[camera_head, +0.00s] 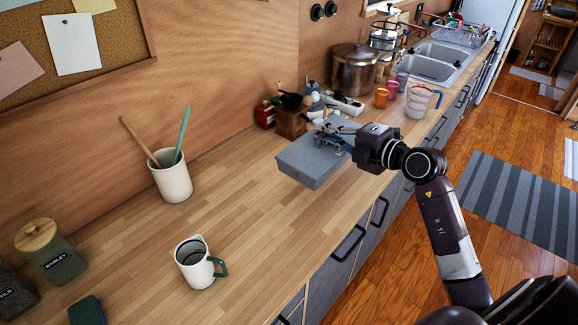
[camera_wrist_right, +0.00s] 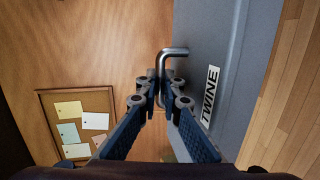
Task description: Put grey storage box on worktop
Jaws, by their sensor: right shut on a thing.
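The grey storage box (camera_head: 306,162) is at or just above the wooden worktop (camera_head: 235,190), near its middle; I cannot tell whether it touches. In the right wrist view the box (camera_wrist_right: 232,50) fills the right side, with a "TWINE" label and a metal handle (camera_wrist_right: 172,52). My right gripper (camera_head: 335,135) is at the box's top, reaching in from the right. In the wrist view its fingers (camera_wrist_right: 166,88) are closed around the handle. My left gripper is not in view.
A white mug (camera_head: 192,263) and a crock of utensils (camera_head: 172,180) stand on the near worktop. Bare worktop lies left of the box.

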